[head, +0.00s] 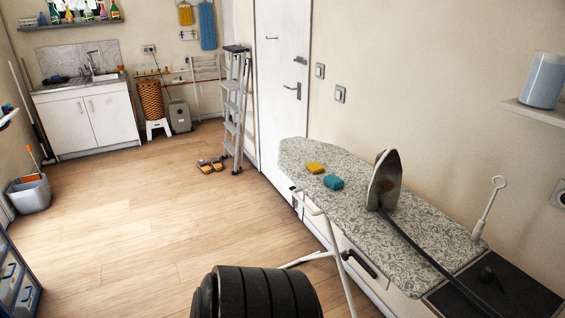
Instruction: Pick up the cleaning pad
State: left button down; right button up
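A yellow pad (315,168) and a teal pad (333,182) lie close together on the patterned ironing board (395,232), toward its far end. Both are small and sponge-like. A yellow cloth or pad (185,14) and a larger blue one (207,26) hang on the far wall by the door. I cannot tell which of these is the cleaning pad. Neither of my grippers is in view.
An iron (385,181) stands upright on the board, right of the pads, its dark cord trailing forward. A stepladder (233,110) stands by the white door (281,80), with slippers (211,165) near it. A grey bucket (29,193) is at left. The wooden floor's middle is clear.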

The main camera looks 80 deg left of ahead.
aim_at(334, 182)
jog(key=u, duration=2.15)
jog(key=i+j+z, duration=0.35)
jog(key=i+l, duration=0.05)
jog(key=i, duration=0.05)
